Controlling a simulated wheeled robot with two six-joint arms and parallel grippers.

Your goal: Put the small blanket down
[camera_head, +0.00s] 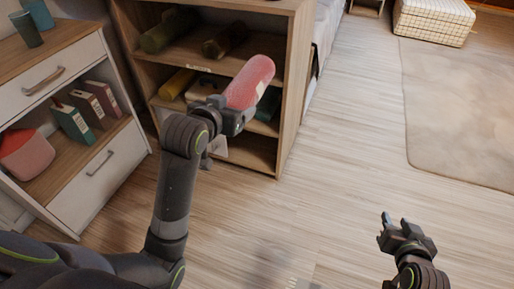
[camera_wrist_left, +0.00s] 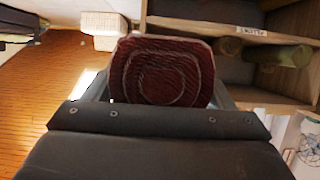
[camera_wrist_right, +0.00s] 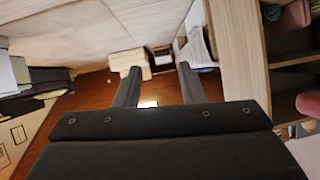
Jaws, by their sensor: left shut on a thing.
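In the left wrist view the dark red end of the roll (camera_wrist_left: 163,72) fills the space between the fingers. My right gripper (camera_head: 396,226) is over the floor at the lower right, apart from the blanket. In the right wrist view its two fingers (camera_wrist_right: 157,88) are spread with nothing between them.
The open wooden shelf unit (camera_head: 287,95) holds several rolled items, including a green roll (camera_head: 165,31) and a yellow roll (camera_head: 177,84). A drawer cabinet (camera_head: 112,160) with books stands at the left. A rug (camera_head: 455,110) and a checked ottoman (camera_head: 434,22) lie right. The middle floor is clear.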

